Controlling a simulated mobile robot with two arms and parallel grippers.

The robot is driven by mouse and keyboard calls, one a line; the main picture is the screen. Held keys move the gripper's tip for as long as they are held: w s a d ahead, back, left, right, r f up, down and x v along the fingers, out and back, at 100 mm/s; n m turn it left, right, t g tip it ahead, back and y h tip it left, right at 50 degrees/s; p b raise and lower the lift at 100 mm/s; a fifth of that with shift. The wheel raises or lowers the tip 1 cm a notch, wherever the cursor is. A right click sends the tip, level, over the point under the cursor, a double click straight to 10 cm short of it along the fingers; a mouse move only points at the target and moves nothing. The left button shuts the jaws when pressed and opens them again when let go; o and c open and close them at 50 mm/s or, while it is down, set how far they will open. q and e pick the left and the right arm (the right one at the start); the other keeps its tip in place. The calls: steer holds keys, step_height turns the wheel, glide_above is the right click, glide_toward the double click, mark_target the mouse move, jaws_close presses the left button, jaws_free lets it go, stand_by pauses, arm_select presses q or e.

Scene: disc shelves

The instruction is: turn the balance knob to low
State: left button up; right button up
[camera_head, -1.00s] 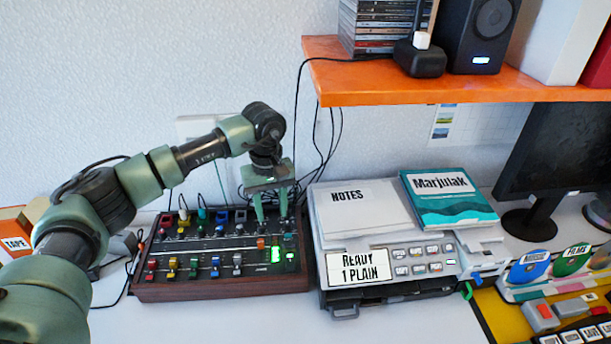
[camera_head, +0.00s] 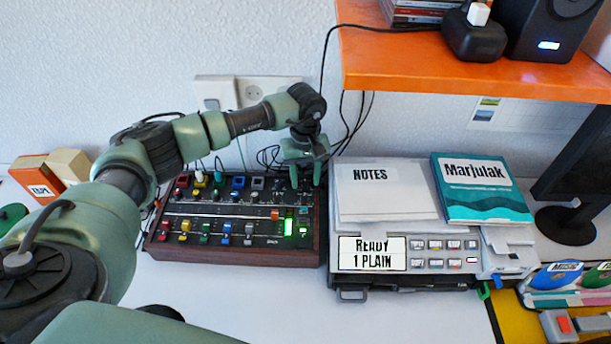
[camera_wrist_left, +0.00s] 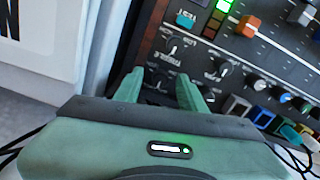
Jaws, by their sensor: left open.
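The mixer console (camera_head: 235,255) is a dark panel in a reddish-brown case, with rows of coloured knobs, a slider and a lit green meter. My left gripper (camera_head: 305,183) is over its back right corner, fingers pointing down, open. In the left wrist view, the open fingers (camera_wrist_left: 160,82) straddle a dark round knob (camera_wrist_left: 157,80) near the console's edge. Another dark knob (camera_wrist_left: 172,47) lies just beyond it. The small labels are too blurred to tell which is the balance knob. I cannot tell whether the fingers touch the knob. My right gripper is not in view.
A printer-like machine (camera_head: 405,262) with a notes pad (camera_head: 385,200) and a teal book (camera_head: 482,195) stands close to the right of the console. An orange shelf (camera_head: 460,75) overhangs at the upper right. Cables hang behind the gripper. The white desk in front is clear.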

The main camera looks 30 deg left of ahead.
arm_select(q)
steer(key=shift+f, duration=0.1)
jaws_close()
steer(key=shift+f+n+b, duration=0.15)
steer(key=shift+n+b, duration=0.65)
steer(key=shift+n, duration=0.3)
steer(key=shift+r+n+b, duration=0.2)
steer(key=shift+n+b, duration=0.15)
steer(key=shift+n, duration=0.85)
jaws_free()
steer(key=shift+r, duration=0.1)
